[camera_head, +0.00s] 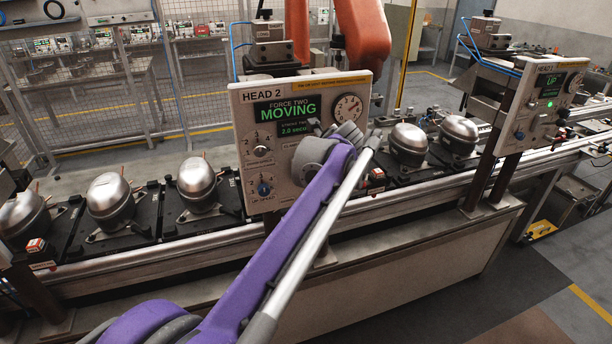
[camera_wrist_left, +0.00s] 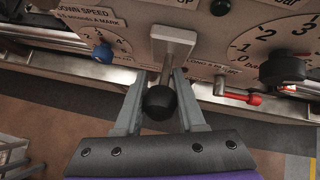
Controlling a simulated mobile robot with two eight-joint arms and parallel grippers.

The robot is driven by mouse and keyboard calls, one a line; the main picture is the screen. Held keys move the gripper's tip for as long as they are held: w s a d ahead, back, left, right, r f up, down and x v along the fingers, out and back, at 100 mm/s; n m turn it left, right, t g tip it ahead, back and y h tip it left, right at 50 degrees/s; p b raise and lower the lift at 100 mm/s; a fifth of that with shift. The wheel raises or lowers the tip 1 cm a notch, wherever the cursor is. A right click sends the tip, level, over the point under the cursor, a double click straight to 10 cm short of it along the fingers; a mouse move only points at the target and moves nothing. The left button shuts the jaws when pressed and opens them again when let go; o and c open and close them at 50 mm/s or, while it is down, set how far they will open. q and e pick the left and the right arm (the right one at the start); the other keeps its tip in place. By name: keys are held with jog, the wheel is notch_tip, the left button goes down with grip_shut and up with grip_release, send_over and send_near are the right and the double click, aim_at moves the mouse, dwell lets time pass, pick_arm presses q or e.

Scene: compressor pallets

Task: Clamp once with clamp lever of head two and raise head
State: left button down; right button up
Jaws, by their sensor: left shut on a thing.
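I cannot read a label naming this lever. A red-tipped lever (camera_wrist_left: 240,97) is to the right, apart from the fingers. My right gripper is not in view.
Blue (camera_wrist_left: 103,53) and black (camera_wrist_left: 285,68) knobs flank the held lever. Silver compressors (camera_head: 110,198) sit on black pallets along the conveyor. Another panel (camera_head: 540,100) stands at the right, its display reading UP. A metal rail (camera_head: 215,244) runs along the conveyor front.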

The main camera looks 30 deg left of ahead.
pick_arm(q)
jog(key=c, duration=0.5)
grip_release()
jog(key=v, duration=1.1)
jog(key=shift+f, duration=0.1)
jog(key=s+d+f+n+h, duration=0.2)
jog(key=s+d+f+n, duration=0.1)
jog(key=s+f+n, duration=0.4)
jog(key=s+d+f+n+t+h, duration=0.1)
jog(key=s+d+f+n+h, duration=0.2)
jog(key=s+f+n, duration=0.5)
jog(key=s+d+f+n+h, duration=0.2)
jog(key=s+f+n, duration=0.5)
jog(key=f, duration=0.7)
jog(key=shift+s+d+n+h, duration=0.2)
jog(key=shift+s+d, duration=0.25)
jog(key=shift+s, duration=0.2)
jog(key=shift+s+d+n+h, duration=0.1)
jog(key=shift+s+d+n, duration=0.1)
jog(key=shift+s+d, duration=0.35)
jog(key=shift+s+a, duration=0.1)
jog(key=shift+a, duration=0.05)
